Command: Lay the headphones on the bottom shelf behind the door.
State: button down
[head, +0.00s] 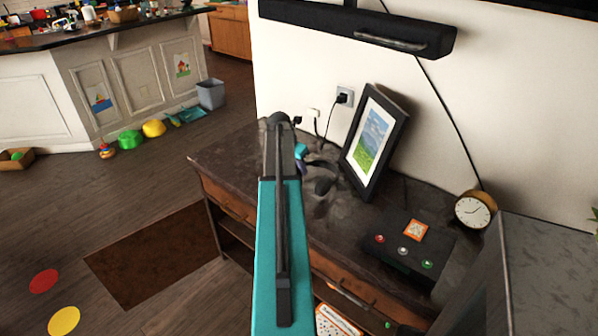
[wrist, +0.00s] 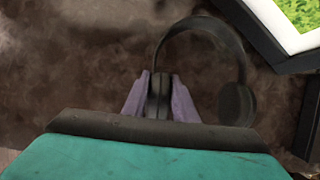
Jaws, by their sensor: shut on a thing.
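The dark headphones (wrist: 238,62) show in the wrist view, with the band arching to the right. My gripper (wrist: 158,98) is shut on one ear cup, with a purplish finger on each side. The other ear cup (wrist: 237,104) hangs free on the right. In the head view, the headphones (head: 323,186) are a dark shape just right of my arm's end, low over the desk top; I cannot tell whether they touch it. An open shelf space (head: 234,232) shows under the desk's left end. I cannot make out a door for certain.
On the desk (head: 225,160) stand a framed picture (head: 370,142), a dark box with coloured buttons (head: 405,243) and a round clock (head: 474,210). A grey cabinet-like block (head: 550,270) fills the lower right. The floor left of the desk is mostly clear around a brown mat (head: 150,260).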

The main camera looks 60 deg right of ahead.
jog(key=shift+f, duration=0.95)
jog(key=shift+f, duration=0.1)
jog(key=c, duration=1.4)
grip_release()
jog(key=shift+c, duration=0.2)
jog(key=shift+b+v, duration=0.5)
jog(key=shift+v, duration=5.6)
jog(key=shift+d, duration=0.1)
